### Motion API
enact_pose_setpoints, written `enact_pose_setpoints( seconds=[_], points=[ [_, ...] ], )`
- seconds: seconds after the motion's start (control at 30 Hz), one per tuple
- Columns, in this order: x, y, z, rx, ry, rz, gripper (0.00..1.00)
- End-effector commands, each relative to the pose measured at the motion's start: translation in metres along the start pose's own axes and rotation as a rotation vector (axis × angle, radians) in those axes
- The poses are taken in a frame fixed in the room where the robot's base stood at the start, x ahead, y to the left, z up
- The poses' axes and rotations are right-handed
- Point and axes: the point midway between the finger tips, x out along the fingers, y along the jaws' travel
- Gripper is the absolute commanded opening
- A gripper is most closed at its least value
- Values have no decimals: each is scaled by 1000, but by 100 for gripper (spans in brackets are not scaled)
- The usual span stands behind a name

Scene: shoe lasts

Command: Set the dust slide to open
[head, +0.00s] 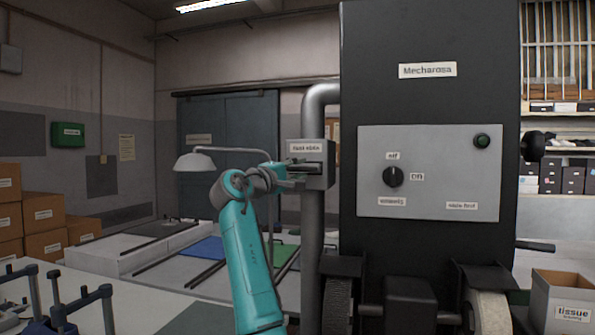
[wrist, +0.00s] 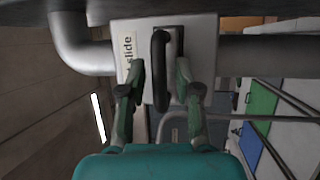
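The dust slide (head: 309,150) is a grey box on the vertical pipe, with a label and a dark slot. Its label, partly hidden, also shows in the wrist view (wrist: 127,48). A black looped handle (wrist: 160,50) stands out from the slot. My gripper (head: 291,180) is at the front of the box. In the wrist view my gripper (wrist: 162,78) has one finger on each side of the handle, with a narrow gap on both sides. It is open and holds nothing. I cannot tell from these views which position the slide is in.
The grey pipe (head: 312,225) runs down beside the black Mecharosa machine (head: 440,30). Its panel has a black knob (head: 393,176) and a green button (head: 482,141). A lamp (head: 194,161) stands left of my arm. Cardboard boxes (head: 45,212) are stacked at far left.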

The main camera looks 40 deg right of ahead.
Motion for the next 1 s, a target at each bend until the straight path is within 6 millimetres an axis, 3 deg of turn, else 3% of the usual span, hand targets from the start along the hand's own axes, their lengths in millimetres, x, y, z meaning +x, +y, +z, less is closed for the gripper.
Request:
enact_pose_setpoints(
  seconds=[0.03, 0.1, 0.4, 0.8, 1.0],
  points=[
    [0, 0, 0, 0, 0, 0, 14],
    [0, 0, 0, 0, 0, 0, 0],
    [-4, 0, 1, 0, 1, 0, 0],
    [-63, 11, 24, 0, 3, 0, 0],
    [-69, 12, 28, 0, 0, -1, 0]
  ],
)
